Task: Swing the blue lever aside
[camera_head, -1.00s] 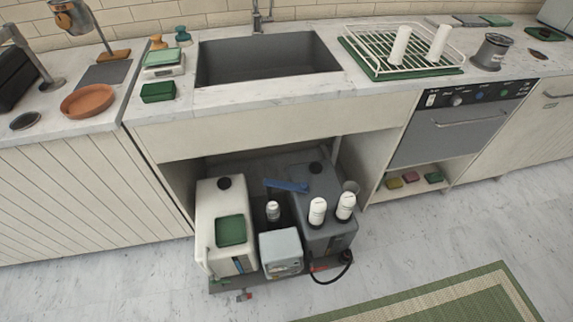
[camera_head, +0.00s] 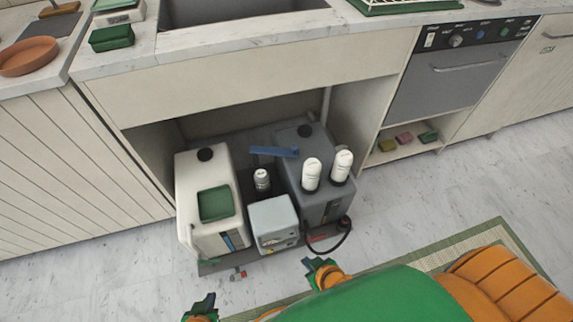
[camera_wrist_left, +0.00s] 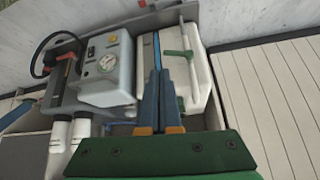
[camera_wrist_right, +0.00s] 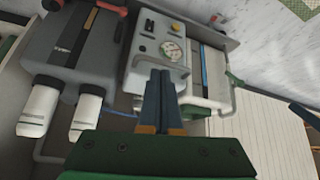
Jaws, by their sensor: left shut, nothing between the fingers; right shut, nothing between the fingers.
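The blue lever (camera_head: 274,151) lies as a flat bar across the gap between the white tank and the grey tank, at the back of the open bay under the sink. My left gripper (camera_head: 207,300) is at the bottom edge of the head view, in front of the bay; its closed fingers also show in the left wrist view (camera_wrist_left: 158,80). My right gripper (camera_head: 309,264) is in front of the grey tank, apart from the lever; its fingers are together and empty in the right wrist view (camera_wrist_right: 160,78).
The white tank (camera_head: 185,205) has a green square on top. A grey box with a gauge (camera_head: 273,220) stands at the front middle. The grey tank (camera_head: 315,205) carries two white bottles (camera_head: 312,174). A black hose (camera_head: 340,240) loops at the front right. The counter edge (camera_head: 240,48) overhangs the bay.

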